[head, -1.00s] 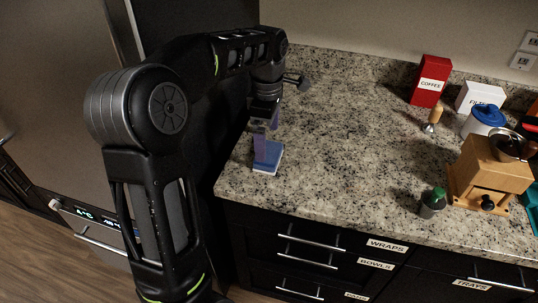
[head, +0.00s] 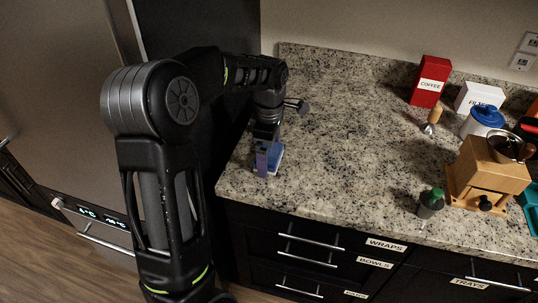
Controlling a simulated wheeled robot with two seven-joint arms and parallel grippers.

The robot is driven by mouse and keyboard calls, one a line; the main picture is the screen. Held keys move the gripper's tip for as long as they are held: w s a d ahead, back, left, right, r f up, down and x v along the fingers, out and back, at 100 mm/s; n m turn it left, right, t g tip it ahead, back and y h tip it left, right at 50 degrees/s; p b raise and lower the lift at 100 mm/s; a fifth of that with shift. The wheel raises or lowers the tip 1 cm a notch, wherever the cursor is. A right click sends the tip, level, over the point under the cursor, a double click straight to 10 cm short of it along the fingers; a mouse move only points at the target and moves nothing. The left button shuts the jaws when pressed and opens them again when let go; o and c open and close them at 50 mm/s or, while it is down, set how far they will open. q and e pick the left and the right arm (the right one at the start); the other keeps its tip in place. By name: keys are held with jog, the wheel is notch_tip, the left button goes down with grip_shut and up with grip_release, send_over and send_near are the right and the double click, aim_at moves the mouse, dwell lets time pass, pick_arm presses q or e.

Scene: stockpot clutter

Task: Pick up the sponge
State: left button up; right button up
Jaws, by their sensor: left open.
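The sponge (head: 277,158) is a small blue block with a pale lower edge. It lies on the granite counter near its left front corner and is partly hidden by my gripper. My left gripper (head: 267,160) points down at the sponge, with its bluish fingers low over or around it. The fingers are open. I cannot tell whether they touch the sponge. My right gripper is not in view.
The granite counter (head: 340,140) is clear to the right of the sponge. Farther right are a red coffee box (head: 430,82), a white filter box (head: 478,97), a blue-lidded jar (head: 484,120), a wooden grinder (head: 487,172) and a green-capped bottle (head: 431,203).

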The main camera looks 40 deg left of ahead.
pick_arm(q)
jog(key=shift+c, duration=0.6)
jog(key=c, duration=1)
